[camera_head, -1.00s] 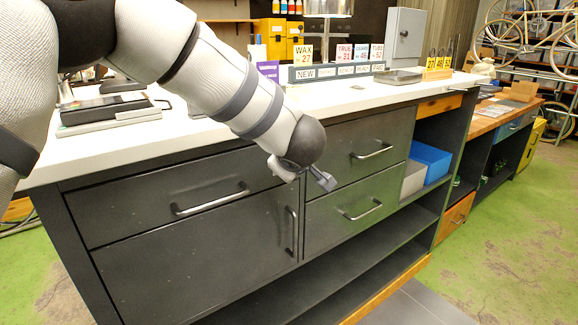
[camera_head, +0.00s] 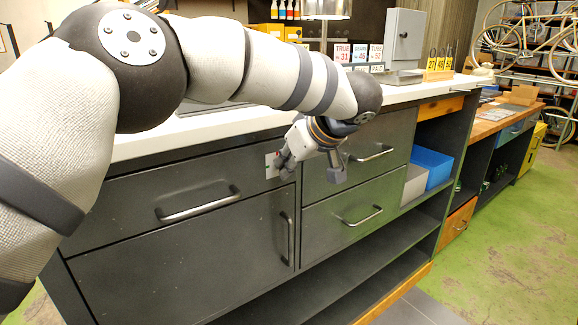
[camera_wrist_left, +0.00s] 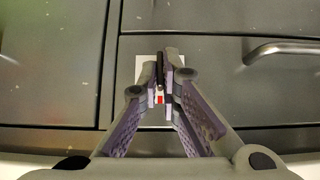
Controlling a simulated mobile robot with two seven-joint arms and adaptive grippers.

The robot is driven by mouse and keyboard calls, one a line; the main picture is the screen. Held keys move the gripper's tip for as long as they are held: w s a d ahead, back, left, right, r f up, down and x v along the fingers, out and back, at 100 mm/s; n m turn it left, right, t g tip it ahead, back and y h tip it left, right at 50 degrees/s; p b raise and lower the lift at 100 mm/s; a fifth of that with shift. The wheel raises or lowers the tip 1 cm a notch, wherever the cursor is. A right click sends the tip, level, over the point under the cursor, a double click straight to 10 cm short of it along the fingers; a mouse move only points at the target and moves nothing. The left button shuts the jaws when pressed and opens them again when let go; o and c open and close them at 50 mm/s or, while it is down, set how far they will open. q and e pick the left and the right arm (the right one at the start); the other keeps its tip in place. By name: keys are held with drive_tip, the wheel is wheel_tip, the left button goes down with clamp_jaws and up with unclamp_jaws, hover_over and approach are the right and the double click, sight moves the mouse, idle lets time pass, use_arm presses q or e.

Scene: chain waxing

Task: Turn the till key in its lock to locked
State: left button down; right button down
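The till lock shows as a pale plate (camera_head: 271,165) on the dark cabinet front, beside the upper left drawer. In the left wrist view the plate (camera_wrist_left: 146,68) is partly hidden behind my fingers, with a small red mark low between them. A thin dark upright piece, seemingly the till key (camera_wrist_left: 160,72), stands between the fingertips. My left gripper (camera_head: 284,161) is right at the plate. In the left wrist view its fingertips (camera_wrist_left: 162,82) are close together around the dark piece; whether they press on it I cannot tell. The key's angle is unclear. My right gripper is out of view.
Drawer handles (camera_head: 198,205) and (camera_head: 370,153) stick out on either side of the lock, and an upright door handle (camera_head: 287,238) lies below. The white counter top (camera_head: 205,127) overhangs above. Open shelves with a blue bin (camera_head: 432,167) are to the right.

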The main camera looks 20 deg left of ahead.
use_arm(q)
drive_tip(key=shift+w+a+r, duration=0.1)
drive_tip(key=shift+r, duration=0.05)
idle(0.3)
drive_tip(key=c, duration=1.8)
unclamp_jaws()
drive_tip(key=v, duration=1.2)
